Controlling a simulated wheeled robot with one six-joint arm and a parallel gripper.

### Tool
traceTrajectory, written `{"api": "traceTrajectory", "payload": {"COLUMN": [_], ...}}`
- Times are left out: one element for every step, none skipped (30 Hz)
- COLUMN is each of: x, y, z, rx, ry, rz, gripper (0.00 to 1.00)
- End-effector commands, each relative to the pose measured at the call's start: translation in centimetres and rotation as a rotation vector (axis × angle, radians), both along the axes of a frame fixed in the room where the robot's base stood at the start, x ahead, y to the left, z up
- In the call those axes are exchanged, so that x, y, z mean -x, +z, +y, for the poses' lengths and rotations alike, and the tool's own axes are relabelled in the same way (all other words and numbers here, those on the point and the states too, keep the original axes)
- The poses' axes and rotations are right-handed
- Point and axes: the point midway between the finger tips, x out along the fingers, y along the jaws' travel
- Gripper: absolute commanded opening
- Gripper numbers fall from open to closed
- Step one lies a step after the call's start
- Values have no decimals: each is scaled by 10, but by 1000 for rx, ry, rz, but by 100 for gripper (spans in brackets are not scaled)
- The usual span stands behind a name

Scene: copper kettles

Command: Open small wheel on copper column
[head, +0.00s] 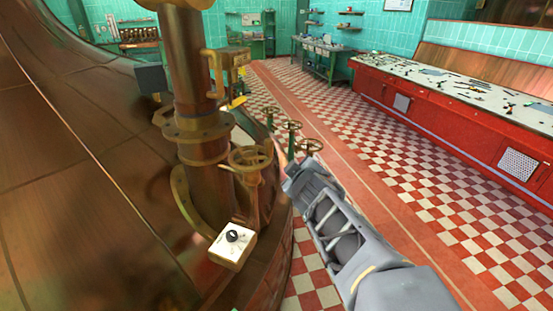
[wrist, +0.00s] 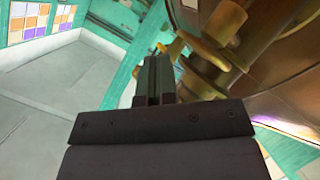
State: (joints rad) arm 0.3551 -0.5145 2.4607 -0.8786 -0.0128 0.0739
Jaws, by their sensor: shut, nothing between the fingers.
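The copper column (head: 203,95) rises from the big copper kettle (head: 95,170) at the left of the head view. A small brass wheel (head: 250,158) sits low on its right side, on a short stem. My gripper (head: 281,157) is just right of the wheel, shut and empty. I cannot tell whether its tips touch the wheel's rim. In the wrist view the closed fingers (wrist: 154,72) point up the picture. Blurred brass parts (wrist: 205,55) lie right of them, and I cannot tell which is the wheel.
A white box with a black knob (head: 233,240) sits below the wheel. Several other handwheels (head: 291,127) stand behind my gripper. A brass bracket (head: 222,70) juts from the column. A red control desk (head: 440,110) stands at the right, with clear checkered floor between.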

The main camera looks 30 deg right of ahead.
Motion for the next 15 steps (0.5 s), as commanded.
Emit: {"api": "traceTrajectory", "payload": {"x": [-5, -9, -12, -13, -14, -14, -13, -12, -10, -8, -5, -2, 1, 4, 7], "y": [3, 8, 12, 13, 14, 14, 14, 13, 11, 9, 8, 5, 3, 2, 0], "z": [-17, -22, -26, -27, -27, -27, -26, -25, -23, -21, -20, -18, -16, -14, -12], "rx": [132, 205, 292, 352, 406, 472, 517, 556, 603, 634, 660, 689, 707, 722, 739], "ry": [36, 75, 137, 186, 234, 298, 344, 391, 449, 490, 529, 578, 611, 640, 677], "rz": [-54, -84, -118, -139, -158, -182, -200, -216, -236, -249, -262, -278, -291, -300, -314], "gripper": [0, 0, 0, 0, 0, 0, 0, 0, 0, 0, 0, 0, 0, 0, 0]}}
